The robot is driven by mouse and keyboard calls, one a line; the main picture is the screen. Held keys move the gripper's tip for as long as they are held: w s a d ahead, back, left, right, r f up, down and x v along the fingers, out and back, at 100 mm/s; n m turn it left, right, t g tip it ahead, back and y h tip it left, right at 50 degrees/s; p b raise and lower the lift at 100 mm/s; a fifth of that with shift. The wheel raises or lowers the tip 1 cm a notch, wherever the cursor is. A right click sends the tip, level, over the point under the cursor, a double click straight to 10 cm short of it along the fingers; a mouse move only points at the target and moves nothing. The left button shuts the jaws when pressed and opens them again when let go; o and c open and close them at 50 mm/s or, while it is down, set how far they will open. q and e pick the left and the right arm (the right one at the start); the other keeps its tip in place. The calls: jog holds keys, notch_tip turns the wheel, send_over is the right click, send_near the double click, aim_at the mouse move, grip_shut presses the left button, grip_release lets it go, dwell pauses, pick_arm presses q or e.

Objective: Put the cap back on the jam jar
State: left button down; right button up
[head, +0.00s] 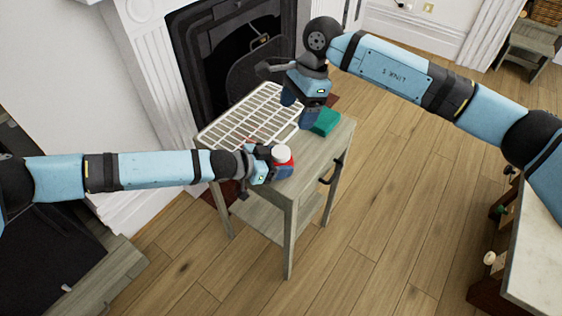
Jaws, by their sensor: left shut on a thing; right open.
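The jam jar (284,165) shows as a small red body near the front left corner of the small table. A round white piece (281,154), which looks like the cap, is on top of it. I cannot tell whether it is seated fully. My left gripper (275,166) reaches in from the left and is shut around the jar, hiding part of it. My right gripper (299,108) is open and points down over the table, behind the jar and apart from it. I see nothing between its fingers.
A white wire rack (240,118) covers the table's back left part. A teal block (326,122) lies right of my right gripper. The grey wooden table (318,155) has a narrow bare strip along its front. A fireplace (225,50) stands behind it.

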pick_arm(q)
jog(key=shift+c, duration=0.8)
grip_release()
jog(key=p+v, duration=0.2)
jog(key=v, duration=1.2)
jog(key=shift+p, duration=0.3)
jog(key=shift+d+f, duration=0.1)
